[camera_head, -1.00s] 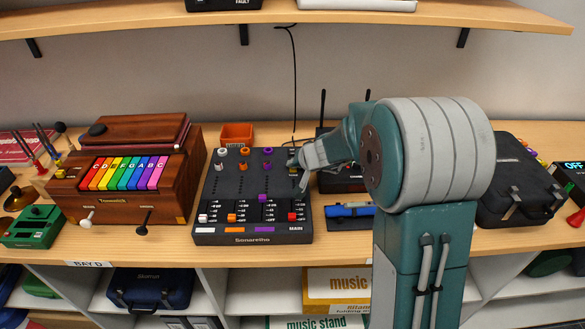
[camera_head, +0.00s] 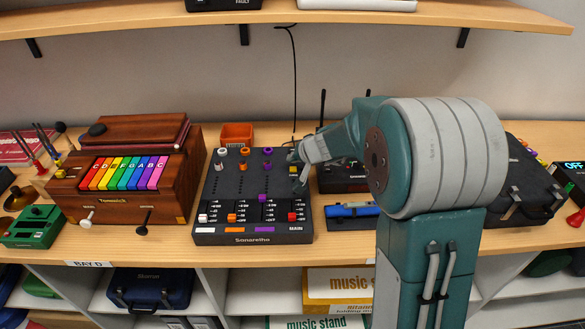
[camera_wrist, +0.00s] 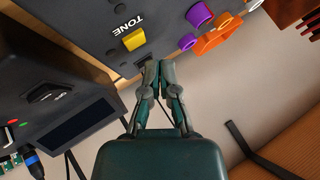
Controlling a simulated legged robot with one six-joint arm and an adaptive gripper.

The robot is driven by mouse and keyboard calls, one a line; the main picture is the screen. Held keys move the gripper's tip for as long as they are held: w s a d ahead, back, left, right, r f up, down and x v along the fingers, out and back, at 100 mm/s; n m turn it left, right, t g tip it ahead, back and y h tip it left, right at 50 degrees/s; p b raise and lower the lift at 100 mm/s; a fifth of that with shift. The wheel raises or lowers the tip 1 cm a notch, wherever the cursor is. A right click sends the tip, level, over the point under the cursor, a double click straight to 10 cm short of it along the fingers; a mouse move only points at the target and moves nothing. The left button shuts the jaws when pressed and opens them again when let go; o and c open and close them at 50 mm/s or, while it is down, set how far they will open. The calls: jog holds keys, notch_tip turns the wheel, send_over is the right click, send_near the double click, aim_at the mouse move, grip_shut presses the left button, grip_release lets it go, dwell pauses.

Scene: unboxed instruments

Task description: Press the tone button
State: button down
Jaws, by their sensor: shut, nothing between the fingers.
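The tone button is a yellow block (camera_wrist: 134,40) on a dark panel, with the upside-down word TONE beside it in the wrist view. In the head view it is a small yellow patch (camera_head: 293,169) at the upper right of the black mixer (camera_head: 238,190). My gripper (camera_wrist: 158,66) is shut and empty. In the wrist view its fingertips are below and right of the button, over the panel's edge. I cannot tell whether the fingertips touch the panel.
Purple and orange knobs (camera_wrist: 215,38) are right of the fingertips in the wrist view. A dark device with a screen (camera_wrist: 75,125) is at lower left. In the head view, a wooden keyboard box (camera_head: 125,180) stands left of the mixer and a blue object (camera_head: 350,210) lies right.

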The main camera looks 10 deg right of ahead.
aim_at(293, 170)
jog(key=shift+r, duration=2.55)
jog(key=shift+s+r, duration=0.1)
jog(key=s+a+r+n+g+h, duration=0.15)
jog(key=s+r, duration=0.25)
jog(key=s, duration=0.8)
jog(key=s+a+r+n+g, duration=0.1)
jog(key=s+r+n, duration=0.15)
jog(key=s, duration=0.95)
jog(key=s+d+f+h, duration=0.1)
jog(key=s+d+h, duration=0.1)
jog(key=s, duration=0.8)
jog(key=shift+s+d, duration=0.2)
jog(key=shift+d, duration=0.05)
